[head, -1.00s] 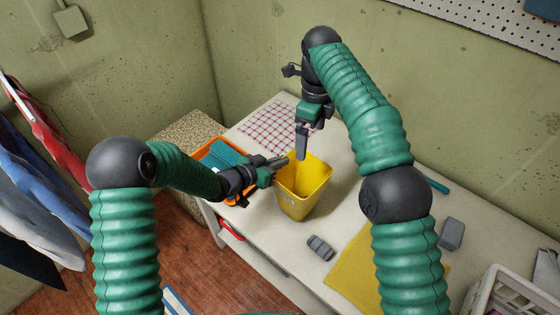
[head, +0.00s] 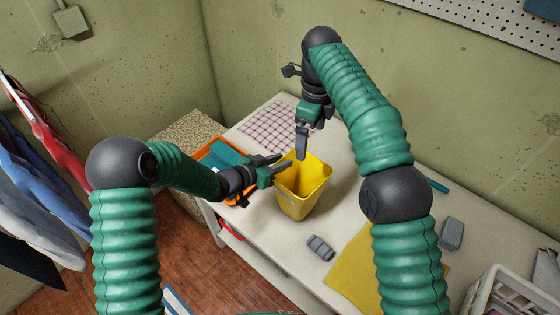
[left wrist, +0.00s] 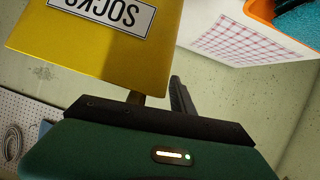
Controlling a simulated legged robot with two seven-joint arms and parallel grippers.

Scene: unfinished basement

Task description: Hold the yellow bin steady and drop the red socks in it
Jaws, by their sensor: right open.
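The yellow bin (head: 300,205) stands upright on the pale table, its open top facing up. In the left wrist view the bin (left wrist: 100,55) shows a white SOCKS label, upside down. My left gripper (head: 283,161) is at the bin's left rim with its fingers spread apart; whether a finger touches the rim is unclear. My right gripper (head: 307,146) is open above the bin's far side, pointing down, with nothing seen in it. I see no red socks for certain; the bin's floor is hidden.
An orange tray (head: 206,156) with teal cloth is left of the bin. A checked cloth (head: 268,126) lies behind. A grey object (head: 321,248) and a yellow cloth (head: 356,276) lie in front. A white crate (head: 487,296) is at the right. A red item (head: 231,229) shows below the tabletop.

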